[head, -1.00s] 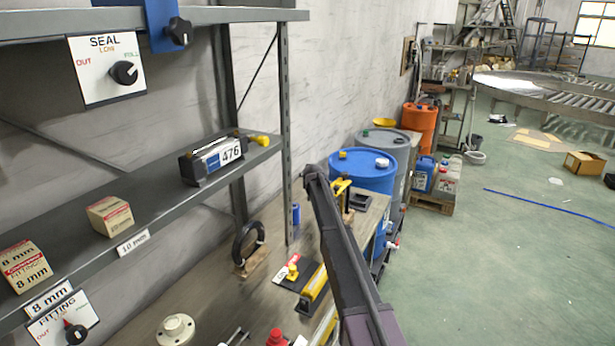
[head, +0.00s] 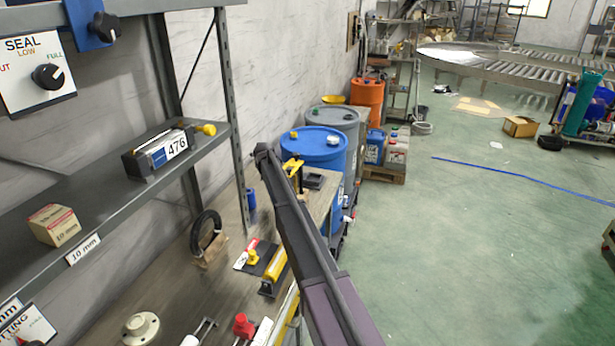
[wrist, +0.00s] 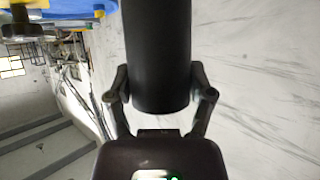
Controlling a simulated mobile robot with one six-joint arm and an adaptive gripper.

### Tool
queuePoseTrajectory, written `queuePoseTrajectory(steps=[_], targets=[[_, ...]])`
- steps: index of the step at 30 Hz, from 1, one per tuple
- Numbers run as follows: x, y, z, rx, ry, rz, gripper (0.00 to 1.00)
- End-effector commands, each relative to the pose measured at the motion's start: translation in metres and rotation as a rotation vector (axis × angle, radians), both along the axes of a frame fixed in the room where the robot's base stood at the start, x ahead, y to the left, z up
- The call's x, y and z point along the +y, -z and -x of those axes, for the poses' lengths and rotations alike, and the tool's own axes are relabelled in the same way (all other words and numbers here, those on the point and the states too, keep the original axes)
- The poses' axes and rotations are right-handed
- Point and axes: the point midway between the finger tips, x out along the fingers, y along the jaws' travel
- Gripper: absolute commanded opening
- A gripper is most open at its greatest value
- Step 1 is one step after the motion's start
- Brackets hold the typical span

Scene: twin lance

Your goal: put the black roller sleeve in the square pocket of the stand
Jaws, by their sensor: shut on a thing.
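The black roller sleeve (wrist: 157,45) fills the upper middle of the wrist view as a dark, smooth cylinder, its near end rounded in outline. My gripper (wrist: 158,82) has one finger on each side of it and is shut on it. In the head view my arm reaches away over the bench, and neither the gripper nor the sleeve can be made out there. I cannot pick out a stand with a square pocket in either view.
A workbench (head: 178,268) holds a black ring on a wooden block (head: 207,237), a yellow-handled tool (head: 273,272) and a white flange (head: 141,328). A grey shelf (head: 100,205) stands over it. The green floor at right is mostly open.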

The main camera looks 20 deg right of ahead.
Motion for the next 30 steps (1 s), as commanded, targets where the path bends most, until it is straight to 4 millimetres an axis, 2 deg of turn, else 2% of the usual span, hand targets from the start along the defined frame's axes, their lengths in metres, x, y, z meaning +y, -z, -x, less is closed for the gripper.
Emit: queuePoseTrajectory(steps=[1, 12, 18, 24, 30], targets=[[0.000, -0.015, 0.000, 0.000, 0.000, 0.000, 0.14], [0.000, -0.076, 0.000, 0.000, 0.000, 0.000, 0.14], [0.000, -0.103, 0.000, 0.000, 0.000, 0.000, 0.14], [0.000, -0.116, 0.000, 0.000, 0.000, 0.000, 0.14], [0.000, -0.118, 0.000, 0.000, 0.000, 0.000, 0.14]])
